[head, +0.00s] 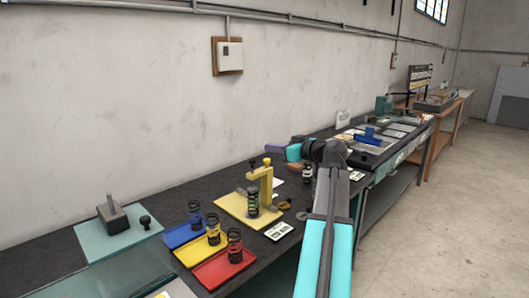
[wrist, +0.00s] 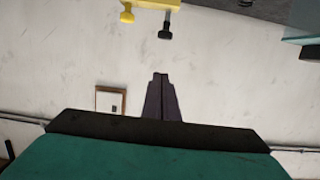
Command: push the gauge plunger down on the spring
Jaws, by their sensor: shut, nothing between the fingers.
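The yellow gauge (head: 266,185) stands on a yellow base plate on the dark bench in the head view. A dark coil spring (head: 253,204) stands upright under its arm. A small black knob and a yellow knob show at its top; the plunger's contact with the spring is too small to tell. In the wrist view part of the yellow gauge (wrist: 150,3) shows at the top edge, with both knobs; the spring is hidden there. My gripper (wrist: 161,76) is shut and empty, apart from the gauge. In the head view it is partly hidden behind my arm.
Blue, yellow and red trays (head: 225,268) with upright springs lie left of the gauge. A grey block with a handle (head: 112,217) sits on a pale mat. A label card (head: 279,231) and small round parts lie right of the gauge. The wall runs behind the bench.

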